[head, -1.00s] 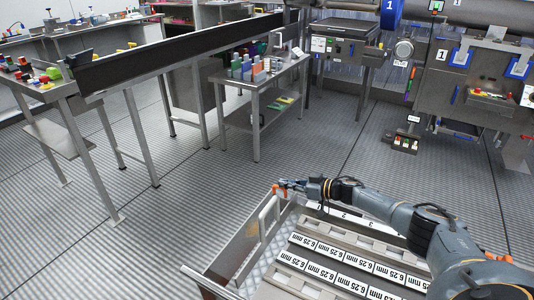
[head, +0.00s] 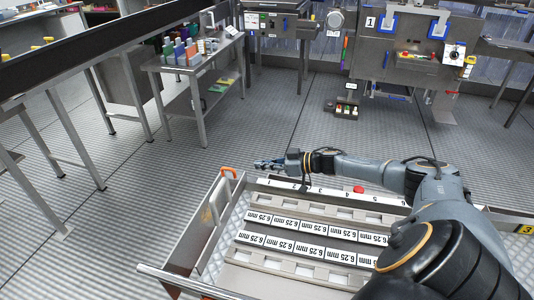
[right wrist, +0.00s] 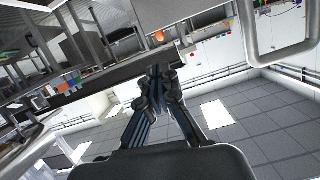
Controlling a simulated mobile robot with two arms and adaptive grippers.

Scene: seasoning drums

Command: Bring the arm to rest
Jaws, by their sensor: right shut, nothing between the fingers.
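My right gripper (head: 268,164) reaches out over the far left end of a metal drawer-like cart (head: 195,270) in the head view. In the right wrist view its fingers (right wrist: 158,76) meet at their tips and hold nothing. My right arm comes in from the lower right and stretches left across the cart's far side. My left gripper does not show in either view.
The cart holds white strips marked 6.25 mm (head: 280,238) and has an orange-tipped handle (head: 228,171). A red button (head: 358,189) sits on its far edge. A steel table (head: 185,68) with coloured boxes stands behind. Open floor (head: 130,220) lies to the left.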

